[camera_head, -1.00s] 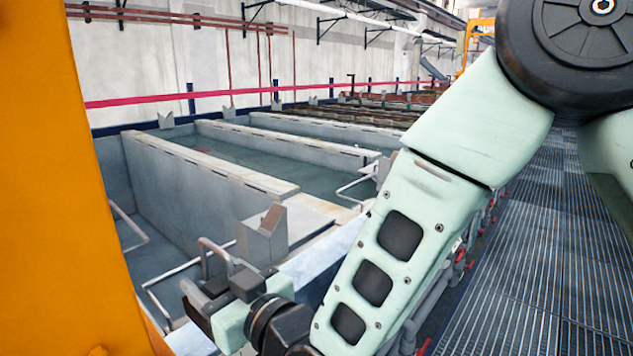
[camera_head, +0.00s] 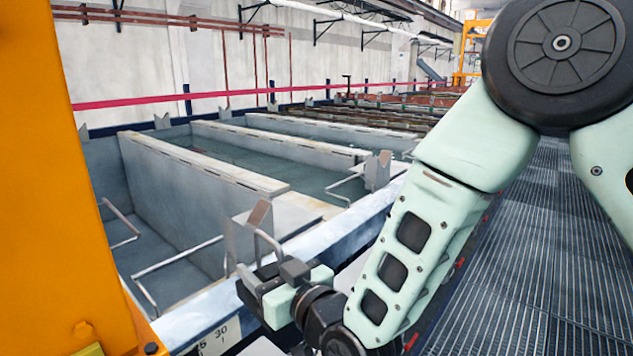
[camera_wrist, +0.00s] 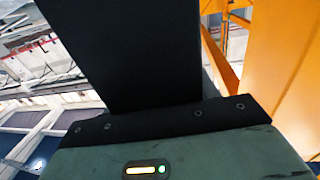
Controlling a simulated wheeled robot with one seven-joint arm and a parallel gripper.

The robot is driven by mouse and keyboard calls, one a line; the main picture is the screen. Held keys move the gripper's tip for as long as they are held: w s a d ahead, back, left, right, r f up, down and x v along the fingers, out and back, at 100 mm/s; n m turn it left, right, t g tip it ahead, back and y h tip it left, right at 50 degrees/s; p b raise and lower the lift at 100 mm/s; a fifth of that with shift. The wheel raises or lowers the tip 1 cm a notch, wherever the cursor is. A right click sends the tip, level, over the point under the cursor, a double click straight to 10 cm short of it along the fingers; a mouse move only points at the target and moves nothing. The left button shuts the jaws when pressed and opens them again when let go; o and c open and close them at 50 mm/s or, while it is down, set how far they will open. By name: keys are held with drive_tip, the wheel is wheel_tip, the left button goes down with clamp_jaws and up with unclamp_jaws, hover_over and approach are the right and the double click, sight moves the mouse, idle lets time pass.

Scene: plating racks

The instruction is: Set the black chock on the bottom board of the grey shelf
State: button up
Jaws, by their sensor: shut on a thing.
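My gripper (camera_head: 250,287) is in the lower middle of the head view, in front of the tank edge. It is shut on a dark thing that I take for the black chock; in the head view, chock and dark fingers cannot be told apart. In the wrist view, a large plain black shape (camera_wrist: 140,55) rises from the black plate of my gripper and covers the upper middle. Where finger ends and chock begins does not show there. I cannot make out the grey shelf in either view.
An orange post (camera_head: 85,200) stands close at the left. Grey tanks (camera_head: 205,165) with pale walls lie beyond my gripper, and a bent metal rail (camera_head: 175,262) is nearby. A grated walkway (camera_head: 520,240) on the right looks clear.

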drive_tip(key=w+d+f+m+t+h, duration=0.25)
drive_tip(key=w+d, duration=0.35)
drive_tip(key=d, duration=0.4)
drive_tip(key=w+d+f+m+t+h, duration=0.15)
drive_tip(key=w+d+f+h, duration=0.3)
drive_tip(key=d, duration=0.65)
drive_tip(key=w+d+f+m+h, duration=0.1)
drive_tip(key=d+m+h, duration=0.1)
drive_tip(key=d, duration=0.7)
drive_tip(key=w+d+f+m+h, duration=0.1)
drive_tip(key=d+f+m+h, duration=0.1)
drive_tip(key=d, duration=0.8)
drive_tip(key=shift+w+d+h+b, duration=0.2)
drive_tip(key=shift+d+h+b, duration=0.1)
drive_tip(key=shift+h+b, duration=0.1)
